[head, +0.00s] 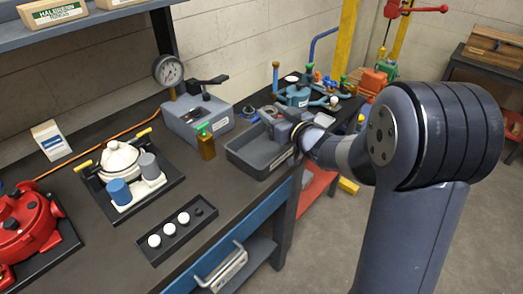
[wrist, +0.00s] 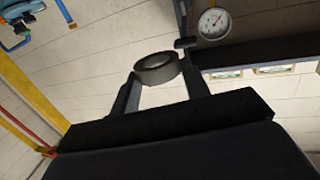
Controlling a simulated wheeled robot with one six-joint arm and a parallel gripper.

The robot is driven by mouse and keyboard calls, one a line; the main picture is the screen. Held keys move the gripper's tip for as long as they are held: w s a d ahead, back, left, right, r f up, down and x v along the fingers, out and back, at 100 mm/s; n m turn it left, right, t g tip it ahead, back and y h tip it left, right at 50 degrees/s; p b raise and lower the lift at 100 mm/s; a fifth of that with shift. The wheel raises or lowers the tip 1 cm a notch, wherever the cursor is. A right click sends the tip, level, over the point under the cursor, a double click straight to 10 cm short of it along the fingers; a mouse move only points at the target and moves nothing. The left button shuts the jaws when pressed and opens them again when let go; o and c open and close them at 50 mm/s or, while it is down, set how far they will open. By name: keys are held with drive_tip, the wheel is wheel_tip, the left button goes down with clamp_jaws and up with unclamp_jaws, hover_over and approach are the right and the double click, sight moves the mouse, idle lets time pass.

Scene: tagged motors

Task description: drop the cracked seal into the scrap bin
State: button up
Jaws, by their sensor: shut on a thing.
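My gripper (wrist: 160,75) is shut on a dark grey ring-shaped seal (wrist: 157,69), which sits between the two fingertips in the wrist view. I cannot make out a crack in it. In the head view my gripper (head: 272,118) is beyond my forearm, above the far side of an open grey bin (head: 248,161) on the bench. The bin has a small label too small to read, so I cannot tell whether it is the scrap bin. The seal is hard to make out in the head view.
A grey test box (head: 200,121) with a gauge (head: 168,70) and an amber bottle (head: 206,146) stand left of the bin. A teal motor (head: 297,95) with colored knobs stands behind. A black tray (head: 176,237) with white caps lies near the front edge.

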wheel_tip(320, 180, down, 5)
drive_tip(key=b, duration=0.3)
drive_tip(key=o, duration=1)
drive_tip(key=shift+o, duration=0.2)
drive_tip(key=b+v, duration=0.1)
drive_tip(key=v, duration=1)
drive_tip(key=shift+a, duration=0.1)
